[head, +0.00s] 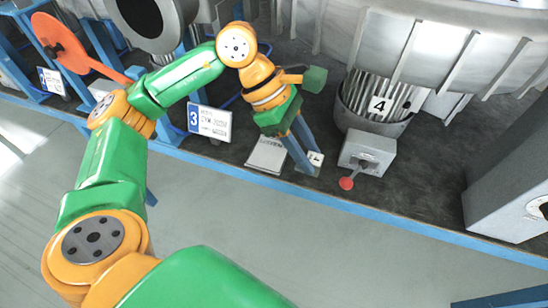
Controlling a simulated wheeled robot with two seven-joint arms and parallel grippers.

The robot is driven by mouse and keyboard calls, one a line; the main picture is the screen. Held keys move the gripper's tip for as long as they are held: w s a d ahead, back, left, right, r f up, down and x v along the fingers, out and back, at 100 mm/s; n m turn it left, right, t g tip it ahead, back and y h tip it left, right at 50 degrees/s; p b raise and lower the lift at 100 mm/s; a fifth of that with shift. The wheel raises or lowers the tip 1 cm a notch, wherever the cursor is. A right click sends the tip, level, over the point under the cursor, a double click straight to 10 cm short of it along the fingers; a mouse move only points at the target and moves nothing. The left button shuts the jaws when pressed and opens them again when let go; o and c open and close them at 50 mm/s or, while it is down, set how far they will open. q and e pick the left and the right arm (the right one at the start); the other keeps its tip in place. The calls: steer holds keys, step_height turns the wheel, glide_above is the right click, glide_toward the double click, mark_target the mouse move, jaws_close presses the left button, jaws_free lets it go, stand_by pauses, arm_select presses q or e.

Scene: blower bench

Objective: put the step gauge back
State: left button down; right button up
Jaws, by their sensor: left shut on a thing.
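My left gripper (303,158) hangs down over the front part of the bench, its two blue fingers pointing at the bench top. It is shut on a small pale piece (315,158) with a dark mark, which seems to be the step gauge. The fingers cover part of it, and I cannot tell whether it touches the bench. A light grey flat plate (267,154) lies on the bench just left of the fingers. My right gripper is not in view.
The dark bench top (420,195) has a blue front edge (405,221). A grey switch box (367,152) with a red-knobbed lever stands right of the gripper, below a ribbed cylinder (372,96) marked 4. A sign (210,122) marked 3 stands left. A grey cabinet (510,165) is far right.

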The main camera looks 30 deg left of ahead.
arm_select(q)
steer(key=w+a+f+n+t+y+b, duration=0.1)
steer(key=w+a+f+n+b, duration=0.1)
steer(key=a+f+n+b, duration=0.1)
steer(key=w+a+f+n+t+y+b, duration=0.2)
steer(key=a+f+n+b, duration=0.1)
steer(key=a+n, duration=0.3)
steer(key=w+a+f+n+t+y+b, duration=0.2)
steer(key=a+f+n+b, duration=0.2)
steer(key=f+n, duration=0.1)
steer(key=shift+a+f, duration=0.15)
steer(key=shift+f, duration=0.05)
step_height(320, 180, down, 3)
steer(key=shift+w, duration=0.1)
steer(key=c, duration=1)
jaws_free()
steer(key=o, duration=0.5)
